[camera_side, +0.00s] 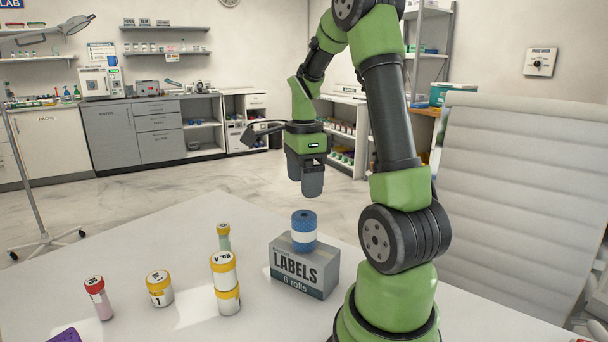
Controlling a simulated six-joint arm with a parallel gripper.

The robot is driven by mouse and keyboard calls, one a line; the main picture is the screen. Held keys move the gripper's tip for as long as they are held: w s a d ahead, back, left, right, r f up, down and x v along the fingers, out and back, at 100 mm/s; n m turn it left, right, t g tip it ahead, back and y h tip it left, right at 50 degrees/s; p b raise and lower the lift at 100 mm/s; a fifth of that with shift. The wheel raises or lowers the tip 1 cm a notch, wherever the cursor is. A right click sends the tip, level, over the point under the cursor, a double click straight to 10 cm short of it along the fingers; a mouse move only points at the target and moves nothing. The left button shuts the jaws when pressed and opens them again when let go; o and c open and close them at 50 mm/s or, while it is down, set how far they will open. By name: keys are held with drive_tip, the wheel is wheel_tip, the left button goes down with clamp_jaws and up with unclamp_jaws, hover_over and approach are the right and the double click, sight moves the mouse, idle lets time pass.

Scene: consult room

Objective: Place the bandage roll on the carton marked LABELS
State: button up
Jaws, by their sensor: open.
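The bandage roll (304,226), blue with a white band, stands upright on top of the grey carton marked LABELS (301,270). The carton sits on the white table and also reads "6 rolls". My gripper (305,193) points down above the roll, with a clear gap between its fingertips and the roll's top. It is open and holds nothing. The two fingers overlap in this view, so the space between them is hard to see.
Left of the carton stand two stacked yellow-lidded jars (226,284), a single yellow-lidded jar (160,289), a red-capped tube (99,298) and a small capped vial (223,237). A purple object (66,335) shows at the table's front left. The table's far left is clear.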

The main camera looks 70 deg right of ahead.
drive_tip(key=shift+a+r, duration=0.15)
drive_tip(key=shift+r, duration=0.3)
drive_tip(key=w+a+r+n+t, duration=0.25)
drive_tip(key=a+r+n, duration=0.35)
drive_tip(key=a+n, duration=0.55)
drive_tip(key=s+a+r+n+t+y, duration=0.2)
drive_tip(key=s+a+n+t, duration=0.2)
drive_tip(key=a+n, duration=0.7)
drive_tip(key=shift+s+a+n+t, duration=0.15)
drive_tip(key=shift+s+n+t, duration=0.2)
drive_tip(key=shift+s+n, duration=0.65)
